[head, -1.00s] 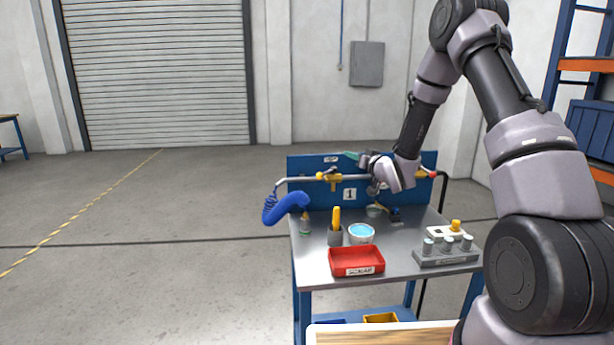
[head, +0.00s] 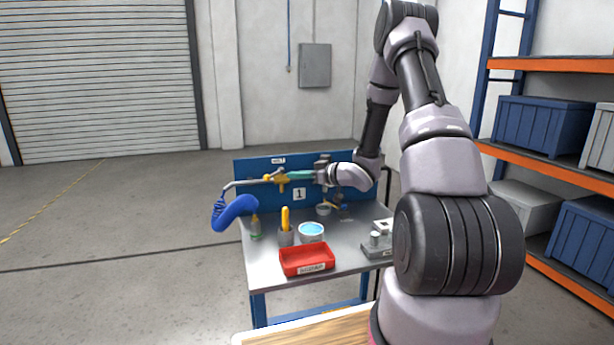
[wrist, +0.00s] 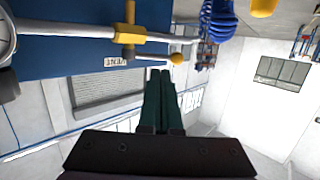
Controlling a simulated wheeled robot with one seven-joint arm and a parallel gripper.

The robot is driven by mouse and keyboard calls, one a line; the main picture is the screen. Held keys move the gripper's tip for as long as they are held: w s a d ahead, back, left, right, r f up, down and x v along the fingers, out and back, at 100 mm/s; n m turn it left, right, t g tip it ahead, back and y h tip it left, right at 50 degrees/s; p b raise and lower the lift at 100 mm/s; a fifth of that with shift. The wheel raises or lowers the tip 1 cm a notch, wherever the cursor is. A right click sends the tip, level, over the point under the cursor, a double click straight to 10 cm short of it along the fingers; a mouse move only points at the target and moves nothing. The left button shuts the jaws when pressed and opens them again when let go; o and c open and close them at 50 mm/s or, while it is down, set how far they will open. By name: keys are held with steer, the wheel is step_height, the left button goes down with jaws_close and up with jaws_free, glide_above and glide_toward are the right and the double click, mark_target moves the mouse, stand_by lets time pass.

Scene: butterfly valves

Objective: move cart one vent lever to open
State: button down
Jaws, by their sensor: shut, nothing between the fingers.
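Cart one (head: 350,236) has a blue back panel (head: 250,170) marked "1". A grey pipe (head: 243,183) runs along it with a yellow valve (head: 281,180). In the wrist view, a "VENT" label (wrist: 118,61) is beside the yellow valve body (wrist: 128,36). The vent lever (wrist: 150,57) reaches right from the valve to a yellow knob (wrist: 177,59), roughly alongside the pipe in this view. My gripper (wrist: 160,72) is shut and empty, its green fingertips close to the lever. Contact cannot be told. In the head view my gripper (head: 292,175) is just right of the valve.
A blue coiled hose (head: 234,211) hangs at the cart's left. A red tray (head: 306,261), a cup with a yellow-handled tool (head: 286,232) and a bowl of blue liquid (head: 311,231) stand on the cart. A shelf (head: 548,160) stands at right.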

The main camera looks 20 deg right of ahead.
mark_target(271, 175)
steer(key=x, duration=0.6)
steer(key=shift+w+a+m, duration=0.15)
steer(key=shift+a+m, duration=0.1)
steer(key=shift+m, duration=0.05)
steer(key=shift+a+m+t+h, duration=0.3)
steer(key=shift+m+t+h, duration=0.2)
steer(key=shift+t+h, duration=0.3)
steer(key=shift+w+a+f, duration=0.1)
steer(key=shift+w+a, duration=0.4)
steer(key=shift+a, duration=0.35)
steer(key=shift+w+a+m+t+h, duration=0.3)
steer(key=shift+a+m+t+h, duration=0.1)
steer(key=shift+m+h, duration=0.4)
steer(key=shift+w+a, duration=0.3)
steer(key=shift+w, duration=0.25)
steer(key=shift+a, duration=0.1)
